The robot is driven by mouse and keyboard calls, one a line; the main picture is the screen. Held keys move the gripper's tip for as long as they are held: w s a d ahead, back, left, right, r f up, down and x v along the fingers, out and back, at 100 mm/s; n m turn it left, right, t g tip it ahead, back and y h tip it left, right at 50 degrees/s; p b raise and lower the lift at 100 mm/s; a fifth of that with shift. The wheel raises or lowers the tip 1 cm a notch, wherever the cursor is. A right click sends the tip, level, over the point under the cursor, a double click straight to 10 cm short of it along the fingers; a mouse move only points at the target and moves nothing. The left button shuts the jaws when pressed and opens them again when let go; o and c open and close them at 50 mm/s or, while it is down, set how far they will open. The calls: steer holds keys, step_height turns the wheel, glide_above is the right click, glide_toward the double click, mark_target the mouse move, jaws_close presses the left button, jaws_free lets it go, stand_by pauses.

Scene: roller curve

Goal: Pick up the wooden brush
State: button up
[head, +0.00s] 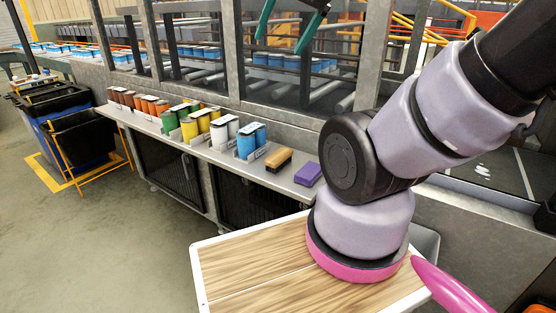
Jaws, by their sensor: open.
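The wooden brush (279,160) lies on the grey shelf ledge, brown on top with dark bristles beneath. It sits between the blue cans and a purple block. My gripper (280,45) shows at the top of the head view as two teal fingers spread apart. It is open with nothing visible between the fingers. In the picture it is well above the brush and apart from it. The rest of the gripper is cut off by the top edge.
A purple block (307,174) lies right of the brush. Blue cans (251,138) stand to its left, with white, yellow, green and orange cans farther along the ledge (222,156). Metal posts and a roller conveyor are behind. Black bins (83,137) stand at left; the floor in front is clear.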

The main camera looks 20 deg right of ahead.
steer(key=shift+o, duration=0.4)
steer(key=m+g+h, duration=0.2)
steer(key=m+g, duration=0.5)
glide_above(279, 154)
step_height(279, 154, down, 26)
step_height(279, 154, down, 9)
steer(key=shift+w+a, duration=0.1)
steer(key=shift+w, duration=0.05)
step_height(279, 154, down, 6)
steer(key=shift+r, duration=0.2)
